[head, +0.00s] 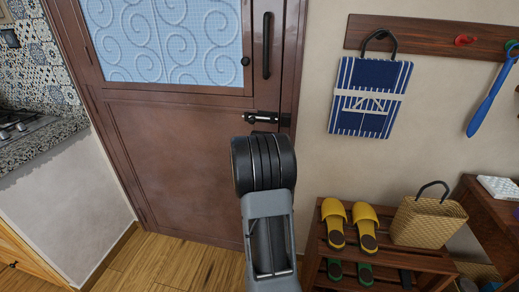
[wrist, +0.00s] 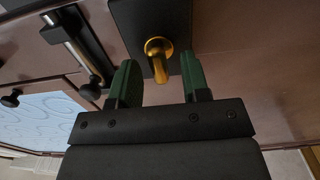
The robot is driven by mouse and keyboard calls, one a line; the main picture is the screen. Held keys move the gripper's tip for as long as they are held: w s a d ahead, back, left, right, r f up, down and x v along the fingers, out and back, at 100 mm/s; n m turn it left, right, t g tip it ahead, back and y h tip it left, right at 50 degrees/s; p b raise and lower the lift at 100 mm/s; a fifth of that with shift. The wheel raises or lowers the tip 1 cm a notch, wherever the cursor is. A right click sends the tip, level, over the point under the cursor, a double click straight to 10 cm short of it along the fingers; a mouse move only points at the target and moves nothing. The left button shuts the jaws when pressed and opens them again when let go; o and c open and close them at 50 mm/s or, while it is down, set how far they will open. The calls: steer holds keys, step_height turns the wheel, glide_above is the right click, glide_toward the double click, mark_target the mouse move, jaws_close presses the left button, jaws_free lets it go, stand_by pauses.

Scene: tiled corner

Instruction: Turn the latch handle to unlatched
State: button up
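In the wrist view, a brass latch handle (wrist: 158,62) sticks out from a black plate (wrist: 133,22) on the brown door (wrist: 245,60). My gripper (wrist: 160,72) has two green-padded fingers, spread apart, one on each side of the brass handle. A gap shows between the handle and each finger, and I see no contact. Whether the fingertips reach past the handle's end is hard to tell. In the head view, my arm stands in front of the door (head: 165,150) and hides the latch handle and the fingers.
A slide bolt (head: 262,117) with a silver bar sits on the door just above my arm; it also shows in the wrist view (wrist: 72,48). A black pull handle (head: 266,45) is higher up. A shoe rack (head: 380,258) with yellow slippers (head: 365,228) stands at right.

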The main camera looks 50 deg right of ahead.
steer(key=v, duration=1.3)
steer(key=shift+s+a, duration=0.25)
steer(key=shift+a, duration=0.1)
steer(key=w+a+f+m+y, duration=0.2)
steer(key=a+f+m+y, duration=0.3)
steer(key=f+y, duration=0.25)
steer(key=s+a+r+m+g+y+p, duration=0.2)
steer(key=a+m+g+y+p, duration=0.3)
steer(key=a, duration=0.6)
steer(key=s+a+r+n+y+p, duration=0.1)
steer(key=s+a+r+p, duration=0.1)
steer(key=r, duration=0.4)
steer(key=s+a+r+n+p, duration=0.1)
steer(key=s+a+r+p, duration=0.2)
steer(key=s+a+r, duration=0.1)
steer(key=s+a+r+n+g+y+p, duration=0.1)
steer(key=s+a+r+p, duration=0.2)
steer(key=a+r, duration=0.2)
step_height(320, 180, up, 3)
steer(key=shift+r+y, duration=0.1)
steer(key=shift+y, duration=0.25)
